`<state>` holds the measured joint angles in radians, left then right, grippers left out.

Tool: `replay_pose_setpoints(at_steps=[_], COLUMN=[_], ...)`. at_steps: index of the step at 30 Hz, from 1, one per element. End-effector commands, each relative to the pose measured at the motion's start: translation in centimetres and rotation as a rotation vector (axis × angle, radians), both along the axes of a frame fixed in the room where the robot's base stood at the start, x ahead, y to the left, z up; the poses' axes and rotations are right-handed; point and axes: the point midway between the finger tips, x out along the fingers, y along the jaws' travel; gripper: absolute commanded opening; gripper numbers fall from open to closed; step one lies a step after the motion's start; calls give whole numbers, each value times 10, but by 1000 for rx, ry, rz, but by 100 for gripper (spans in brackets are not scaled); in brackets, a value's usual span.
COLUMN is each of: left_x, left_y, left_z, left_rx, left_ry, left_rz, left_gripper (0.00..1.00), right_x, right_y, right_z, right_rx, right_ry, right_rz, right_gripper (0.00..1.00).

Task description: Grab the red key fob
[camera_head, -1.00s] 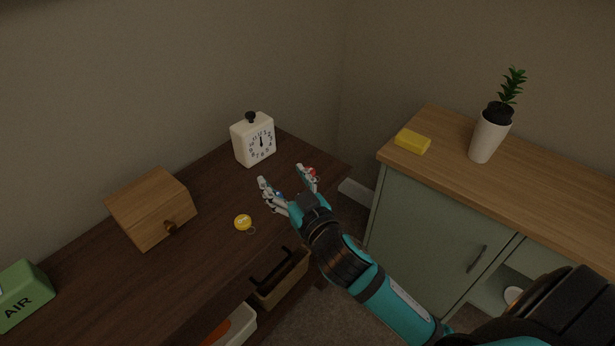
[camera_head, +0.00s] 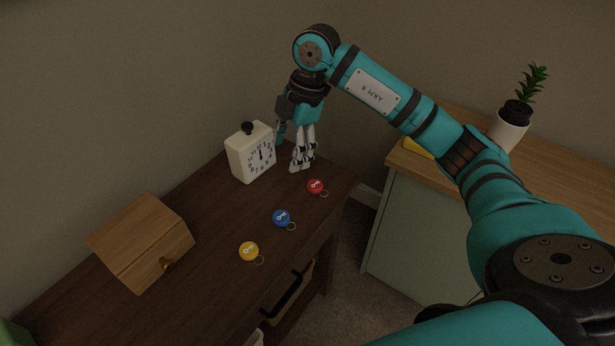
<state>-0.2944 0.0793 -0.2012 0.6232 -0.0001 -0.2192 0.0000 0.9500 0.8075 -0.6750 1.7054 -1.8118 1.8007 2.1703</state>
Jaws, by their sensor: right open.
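The red key fob (camera_head: 316,187) lies flat on the dark wooden table, near its right end, with its ring toward the front edge. A blue key fob (camera_head: 281,217) and a yellow key fob (camera_head: 249,251) lie in a row with it, nearer to me. My right gripper (camera_head: 296,166) points down behind and slightly left of the red fob, beside the clock. It is open and empty, apart from the red fob. My left gripper is not in view.
A white clock (camera_head: 250,155) stands close to the left of my right gripper. A wooden box (camera_head: 140,243) with a knob sits at the left. A cabinet (camera_head: 412,214) stands right, holding a potted plant (camera_head: 507,128) and a partly hidden yellow block (camera_head: 417,147).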

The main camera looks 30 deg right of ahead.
Motion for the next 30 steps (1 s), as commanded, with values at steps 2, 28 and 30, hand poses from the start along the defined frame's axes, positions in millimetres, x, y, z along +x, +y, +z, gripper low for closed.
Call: replay_pose_setpoints(at_steps=[2, 28, 30], left_x=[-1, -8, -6], left_y=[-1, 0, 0], left_z=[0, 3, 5], left_rx=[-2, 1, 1], left_ry=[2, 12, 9], left_rz=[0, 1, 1], left_gripper=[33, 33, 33], right_x=[-1, -5, -5], right_y=[-36, -70, -70], right_z=[11, -100, -104], right_rx=[-118, -232, -232], right_ry=[39, 88, 89], right_rz=[-107, -223, -223], right_gripper=[67, 67, 67])
